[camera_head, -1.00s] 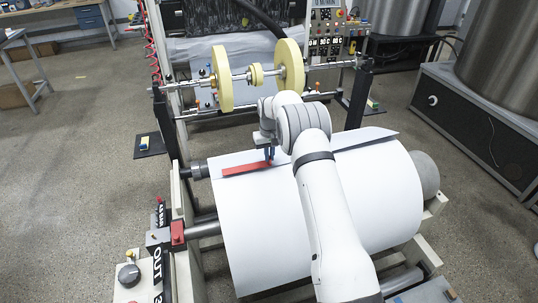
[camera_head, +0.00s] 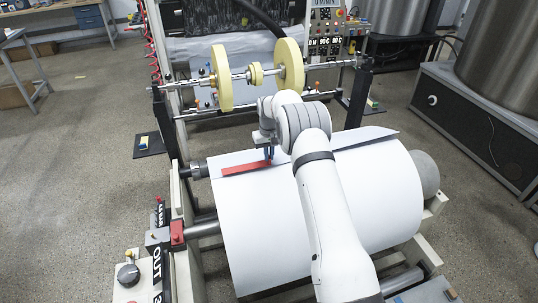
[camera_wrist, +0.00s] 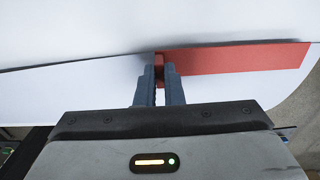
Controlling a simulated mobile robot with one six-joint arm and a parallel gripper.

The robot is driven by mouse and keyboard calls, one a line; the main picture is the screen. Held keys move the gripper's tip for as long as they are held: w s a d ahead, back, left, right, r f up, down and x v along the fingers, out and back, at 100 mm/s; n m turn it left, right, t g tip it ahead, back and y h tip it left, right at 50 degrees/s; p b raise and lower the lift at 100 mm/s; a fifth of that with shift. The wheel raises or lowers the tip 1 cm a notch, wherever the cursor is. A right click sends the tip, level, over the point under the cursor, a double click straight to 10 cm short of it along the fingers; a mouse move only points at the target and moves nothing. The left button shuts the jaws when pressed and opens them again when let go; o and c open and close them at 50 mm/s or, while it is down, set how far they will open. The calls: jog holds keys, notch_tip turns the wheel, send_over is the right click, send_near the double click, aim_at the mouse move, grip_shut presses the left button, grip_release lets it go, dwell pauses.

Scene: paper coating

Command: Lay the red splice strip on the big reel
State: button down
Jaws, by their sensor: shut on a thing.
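The red splice strip (camera_head: 246,168) lies along the upper left of the big white reel (camera_head: 262,235), near the edge of the paper. In the wrist view the strip (camera_wrist: 240,58) stretches to the right from my fingertips, flat against the white paper or very close to it. My gripper (camera_head: 270,156) is shut on the strip near one end, and its fingers (camera_wrist: 160,74) pinch a small red part of it. My arm covers the middle of the reel in the head view. Whether the strip's whole underside touches the paper cannot be told.
A shaft with cream discs (camera_head: 222,78) stands behind the reel. A control panel (camera_head: 327,35) is at the back. A black post (camera_head: 357,95) rises behind the reel on the right. A red block (camera_head: 177,232) sits beside the reel's shaft at the left.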

jog(key=shift+f+b, duration=0.5)
jog(key=shift+f, duration=0.2)
jog(key=c, duration=1.5)
grip_release()
jog(key=shift+r+b, duration=0.65)
jog(key=shift+r, duration=3.25)
jog(key=shift+d, duration=0.1)
